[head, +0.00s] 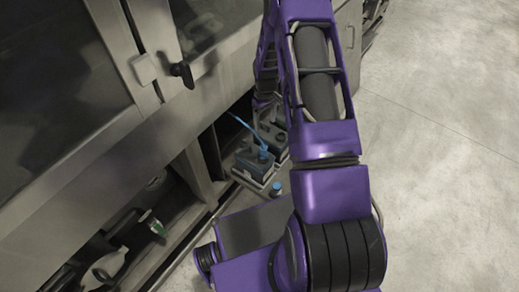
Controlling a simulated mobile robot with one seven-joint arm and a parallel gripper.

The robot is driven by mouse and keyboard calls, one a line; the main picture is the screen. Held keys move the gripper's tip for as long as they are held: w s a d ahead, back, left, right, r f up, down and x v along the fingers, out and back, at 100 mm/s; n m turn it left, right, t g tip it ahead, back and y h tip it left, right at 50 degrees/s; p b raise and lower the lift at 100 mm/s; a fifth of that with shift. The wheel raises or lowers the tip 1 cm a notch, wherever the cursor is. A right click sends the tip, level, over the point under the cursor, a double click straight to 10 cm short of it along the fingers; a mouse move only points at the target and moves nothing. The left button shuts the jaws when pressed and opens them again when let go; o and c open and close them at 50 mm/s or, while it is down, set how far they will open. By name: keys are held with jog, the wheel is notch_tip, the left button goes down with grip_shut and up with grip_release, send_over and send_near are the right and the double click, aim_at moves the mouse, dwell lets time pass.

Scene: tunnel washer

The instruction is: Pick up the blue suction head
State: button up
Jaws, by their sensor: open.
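Two grey canisters with blue fittings stand low beside the washer. The front canister (254,162) carries a blue suction head (263,155) on top, with a thin blue tube rising to the upper left. A second blue cap-like piece (276,188) sits just in front, lower right; I cannot tell for sure which blue piece is the suction head. My gripper (265,103) is small and dark, beyond my purple arm and above the rear of the canisters. It is open and appears apart from the blue pieces; its fingertips are hard to make out.
The washer's metal front (110,140) with a dark handle (181,72) runs along the left. An open lower bay holds a white bottle (105,266) and a green-capped item (153,226). The concrete floor (440,170) to the right is clear.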

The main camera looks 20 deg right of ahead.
aim_at(263, 147)
notch_tip(263, 147, down, 12)
jog(key=shift+r+b, duration=0.25)
jog(key=shift+b, duration=0.25)
jog(key=f, duration=0.4)
jog(key=shift+s+a+f, duration=0.1)
jog(key=shift+s+a, duration=0.15)
jog(key=shift+a, duration=0.05)
jog(key=shift+f, duration=0.55)
grip_shut()
